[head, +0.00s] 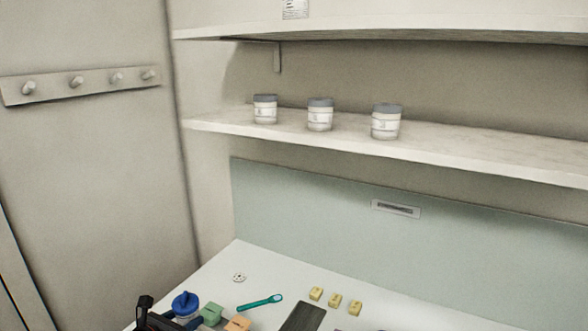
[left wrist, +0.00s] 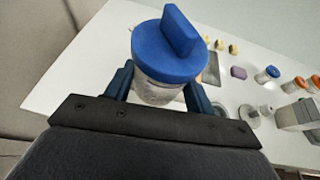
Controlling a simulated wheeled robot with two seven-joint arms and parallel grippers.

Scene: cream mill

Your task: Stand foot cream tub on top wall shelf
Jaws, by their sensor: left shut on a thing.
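My left gripper (left wrist: 158,92) is shut around the tub's body, below the lid. No label on the tub can be read, so I cannot tell whether it is the foot cream. The top wall shelf (head: 400,24) crosses the top of the head view; only its underside and front edge show, with a paper label on it. My right gripper is not in view.
The lower shelf (head: 480,156) holds three grey-lidded tubs (head: 320,114) and is bare to their right. On the counter lie a teal spoon (head: 260,302), green (head: 211,314) and orange blocks, and small yellow blocks (head: 335,300). Orange-lidded jars (left wrist: 294,85) stand farther right.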

